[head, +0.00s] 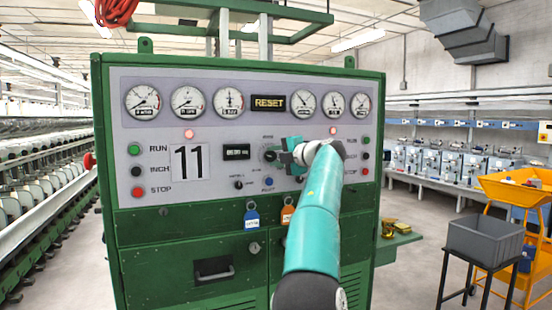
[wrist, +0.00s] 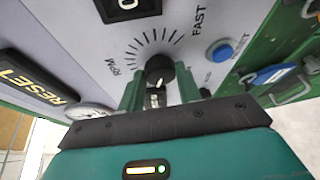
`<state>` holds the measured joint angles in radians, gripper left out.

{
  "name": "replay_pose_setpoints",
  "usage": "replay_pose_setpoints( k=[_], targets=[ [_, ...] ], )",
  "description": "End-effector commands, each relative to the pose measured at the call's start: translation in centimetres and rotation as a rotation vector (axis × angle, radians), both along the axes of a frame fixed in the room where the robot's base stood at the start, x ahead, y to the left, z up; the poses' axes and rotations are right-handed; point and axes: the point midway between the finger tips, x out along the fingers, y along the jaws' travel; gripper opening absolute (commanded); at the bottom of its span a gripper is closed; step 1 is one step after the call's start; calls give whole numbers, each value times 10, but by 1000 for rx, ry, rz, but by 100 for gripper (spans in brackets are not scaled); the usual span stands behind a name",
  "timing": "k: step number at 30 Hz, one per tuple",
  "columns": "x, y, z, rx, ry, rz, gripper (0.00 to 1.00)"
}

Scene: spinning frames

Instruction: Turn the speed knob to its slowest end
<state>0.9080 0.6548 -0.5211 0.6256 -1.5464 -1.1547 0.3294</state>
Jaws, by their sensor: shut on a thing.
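The speed knob (wrist: 160,68) is a black round knob on the grey panel, with a ring of tick marks around it. FAST is printed at one side of the ring and RPM at another. My gripper (wrist: 160,88) is shut on the knob, with a green finger on each side of it. In the head view my gripper (head: 281,156) is at the panel, right of the small dark display, and mostly hides the knob. I cannot tell where the knob's pointer stands; any slow-end label is not readable.
A blue button (wrist: 221,51) sits close beside the knob. The green cabinet (head: 185,252) carries gauges, a RESET sign (head: 269,104), and RUN, INCH and STOP buttons. Blue (head: 251,217) and orange (head: 287,214) tags hang below the panel. A grey bin (head: 486,240) stands at right.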

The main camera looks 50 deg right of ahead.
Motion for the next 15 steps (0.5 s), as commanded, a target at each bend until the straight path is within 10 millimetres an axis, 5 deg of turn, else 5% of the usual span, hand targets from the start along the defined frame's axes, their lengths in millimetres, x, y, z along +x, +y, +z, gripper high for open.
replay_pose_setpoints(
  k=[15],
  targets=[
    [2, 2, 1, -418, 255, 3, 11]
  ],
)
